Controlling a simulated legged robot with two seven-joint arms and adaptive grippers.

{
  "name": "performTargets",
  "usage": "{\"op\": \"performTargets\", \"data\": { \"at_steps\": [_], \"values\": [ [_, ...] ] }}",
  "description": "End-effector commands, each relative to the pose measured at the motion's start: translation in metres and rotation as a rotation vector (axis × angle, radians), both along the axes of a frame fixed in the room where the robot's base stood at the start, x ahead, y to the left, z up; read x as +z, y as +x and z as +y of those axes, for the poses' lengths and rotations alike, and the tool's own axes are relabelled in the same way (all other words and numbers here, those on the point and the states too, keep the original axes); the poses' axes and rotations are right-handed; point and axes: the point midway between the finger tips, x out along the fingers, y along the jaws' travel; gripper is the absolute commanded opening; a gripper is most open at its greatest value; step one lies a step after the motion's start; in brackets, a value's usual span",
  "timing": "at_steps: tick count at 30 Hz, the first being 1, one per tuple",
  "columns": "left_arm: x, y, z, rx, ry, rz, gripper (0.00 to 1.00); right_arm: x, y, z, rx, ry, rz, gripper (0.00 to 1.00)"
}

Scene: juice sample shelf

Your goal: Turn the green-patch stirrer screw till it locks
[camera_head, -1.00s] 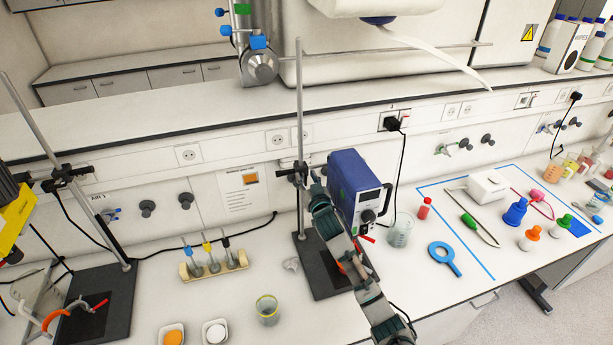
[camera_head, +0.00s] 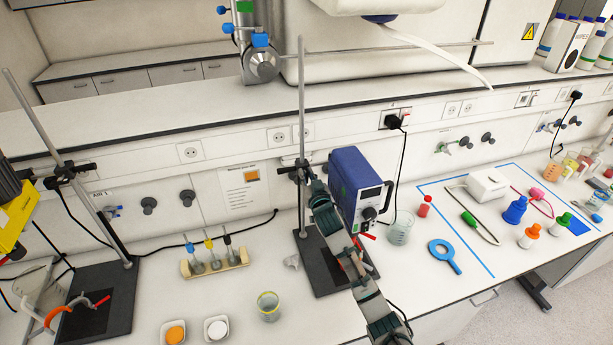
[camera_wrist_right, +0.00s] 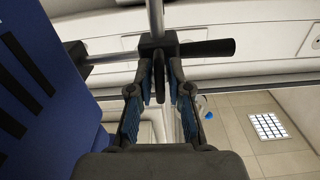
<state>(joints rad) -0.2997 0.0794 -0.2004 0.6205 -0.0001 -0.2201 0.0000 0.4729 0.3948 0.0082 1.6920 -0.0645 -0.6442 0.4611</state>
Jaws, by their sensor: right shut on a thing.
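The blue stirrer (camera_head: 352,182) hangs on an upright metal rod (camera_head: 302,95) above a dark base plate (camera_head: 318,272). I cannot make out its green patch clearly. A black clamp (camera_head: 291,167) joins it to the rod; this clamp also shows in the right wrist view (camera_wrist_right: 206,49). My right gripper (camera_head: 308,176) is at the clamp, left of the stirrer body. In the right wrist view my right gripper (camera_wrist_right: 160,72) is shut on the dark, flat screw (camera_wrist_right: 160,87) below the clamp. My left gripper is not in view.
A second stand (camera_head: 95,285) with a yellow stirrer (camera_head: 14,218) is at the left. A vial rack (camera_head: 214,263) and a glass beaker (camera_head: 268,306) stand left of the blue stirrer's base. Another beaker (camera_head: 399,231) is close on its right.

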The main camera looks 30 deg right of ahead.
Motion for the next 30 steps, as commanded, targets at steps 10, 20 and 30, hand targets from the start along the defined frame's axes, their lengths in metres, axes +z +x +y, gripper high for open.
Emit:
{"op": "performTargets", "data": {
  "at_steps": [10,20,30],
  "values": [
    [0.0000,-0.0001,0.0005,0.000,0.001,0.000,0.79,-0.0021,-0.0001,-0.0010,-0.001,0.261,-0.059,0.00],
    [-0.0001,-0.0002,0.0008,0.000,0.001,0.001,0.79,-0.0030,-0.0005,-0.0021,0.000,0.567,-0.132,0.00],
    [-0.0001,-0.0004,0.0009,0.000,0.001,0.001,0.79,-0.0045,-0.0007,-0.0029,-0.001,0.880,-0.206,0.00]
  ]
}}
